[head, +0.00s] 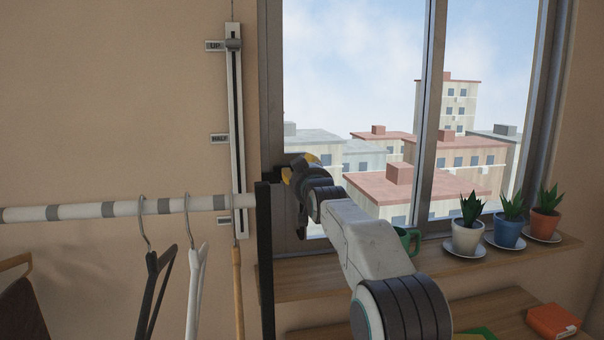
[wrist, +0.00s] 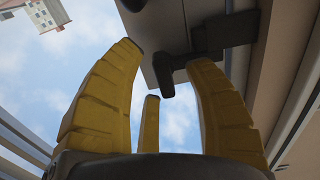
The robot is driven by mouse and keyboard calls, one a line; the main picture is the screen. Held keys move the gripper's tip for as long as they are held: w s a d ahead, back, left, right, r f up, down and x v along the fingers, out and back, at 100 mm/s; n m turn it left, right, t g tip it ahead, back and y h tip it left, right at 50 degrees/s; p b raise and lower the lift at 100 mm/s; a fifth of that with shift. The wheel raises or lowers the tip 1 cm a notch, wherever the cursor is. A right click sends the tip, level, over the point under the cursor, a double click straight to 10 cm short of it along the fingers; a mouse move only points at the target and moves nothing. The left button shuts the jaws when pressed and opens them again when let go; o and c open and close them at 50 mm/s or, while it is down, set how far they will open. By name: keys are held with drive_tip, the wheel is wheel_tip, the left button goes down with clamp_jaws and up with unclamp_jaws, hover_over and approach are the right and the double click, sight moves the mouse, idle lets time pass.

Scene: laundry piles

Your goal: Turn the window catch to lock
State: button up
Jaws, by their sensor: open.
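The window catch is a dark piece on the window frame. In the wrist view its dark handle (wrist: 168,80) ends in a stub between my gripper's yellow fingers, close to the right finger's tip. Its mount (wrist: 236,30) sits behind that finger on the frame. In the head view a dark part of the catch (head: 270,173) shows just left of my gripper (head: 299,161); the rest is hidden by the gripper. My gripper (wrist: 162,60) is open, its fingers spread. Contact between the right finger and the handle cannot be told.
The window frame (head: 271,90) rises behind my gripper. A white clothes rail (head: 110,207) with hangers and its black post (head: 264,260) stand close at left. A green mug (head: 408,240) and potted plants (head: 467,237) stand on the sill (head: 310,283) at right.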

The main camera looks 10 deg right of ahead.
drive_tip(key=shift+s, duration=0.1)
drive_tip(key=s, duration=1.1)
drive_tip(key=shift+s, duration=0.4)
drive_tip(key=s+f+g, duration=0.5)
drive_tip(key=f, duration=0.7)
drive_tip(key=s+f+g, duration=0.5)
drive_tip(key=f, duration=0.6)
drive_tip(key=s+f+g, duration=0.2)
drive_tip(key=s+f, duration=0.1)
drive_tip(key=s, duration=0.4)
drive_tip(key=s+f+g, duration=0.3)
drive_tip(key=s, duration=0.4)
drive_tip(key=s+r+g+p, duration=0.2)
drive_tip(key=s+p, duration=0.2)
drive_tip(key=s, duration=1.2)
drive_tip(key=shift+s+r+t+p, duration=0.25)
drive_tip(key=shift+r+t+p, duration=0.35)
drive_tip(key=shift+r, duration=0.7)
drive_tip(key=shift+s+r+t+p, duration=0.2)
drive_tip(key=shift+r+t+p, duration=0.35)
drive_tip(key=shift+r, duration=0.7)
